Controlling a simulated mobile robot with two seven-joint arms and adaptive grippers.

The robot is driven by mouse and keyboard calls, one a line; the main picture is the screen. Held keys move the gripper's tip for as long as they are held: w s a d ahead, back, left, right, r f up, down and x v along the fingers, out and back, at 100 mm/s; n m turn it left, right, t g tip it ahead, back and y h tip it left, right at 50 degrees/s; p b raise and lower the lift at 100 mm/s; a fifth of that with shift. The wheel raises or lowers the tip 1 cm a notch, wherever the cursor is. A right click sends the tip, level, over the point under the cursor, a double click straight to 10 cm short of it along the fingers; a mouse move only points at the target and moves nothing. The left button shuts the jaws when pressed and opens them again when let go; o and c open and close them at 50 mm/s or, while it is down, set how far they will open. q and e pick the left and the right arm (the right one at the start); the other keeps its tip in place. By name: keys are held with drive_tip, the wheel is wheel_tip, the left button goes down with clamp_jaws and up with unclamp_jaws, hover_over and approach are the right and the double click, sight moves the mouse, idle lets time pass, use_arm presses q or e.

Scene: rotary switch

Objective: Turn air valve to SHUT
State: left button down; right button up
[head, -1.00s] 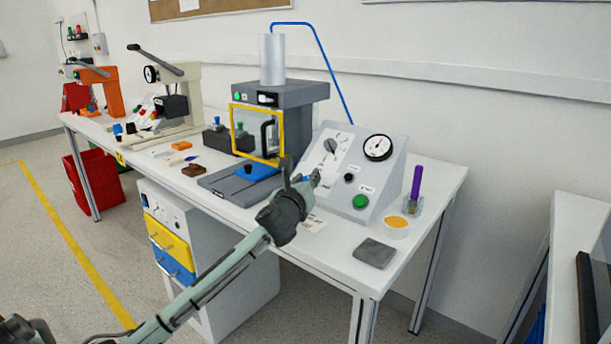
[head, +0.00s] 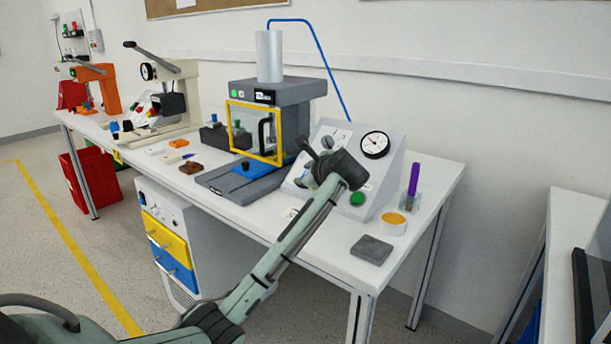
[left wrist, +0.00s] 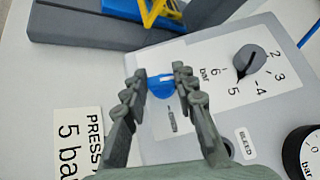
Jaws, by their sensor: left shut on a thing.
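The air valve is a small blue handle (left wrist: 161,86) on the light grey sloped control panel (head: 388,168). In the left wrist view it sits between the two fingertips of my left gripper (left wrist: 160,74), which is shut on it. Small print on the panel just below the handle is too small to read. My right gripper is not in view.
A dark regulator knob (left wrist: 248,62) with a bar scale is right of the valve; a BLEED label (left wrist: 245,143) is below. The panel bears a round gauge (head: 375,145) and green button (head: 357,199). A press with a yellow guard (head: 281,134) stands left of the panel.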

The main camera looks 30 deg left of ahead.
use_arm(q)
drive_tip(key=shift+w+n+g, duration=0.1)
drive_tip(key=shift+n+g, duration=0.4)
drive_tip(key=shift+g, duration=0.1)
drive_tip(key=c, duration=1.2)
unclamp_jaws()
drive_tip(key=shift+d+r, duration=0.1)
drive_tip(key=v, duration=1.1)
drive_tip(key=shift+d+r, duration=0.25)
drive_tip(key=shift+s+d+f, duration=0.1)
drive_tip(key=shift+s, duration=0.15)
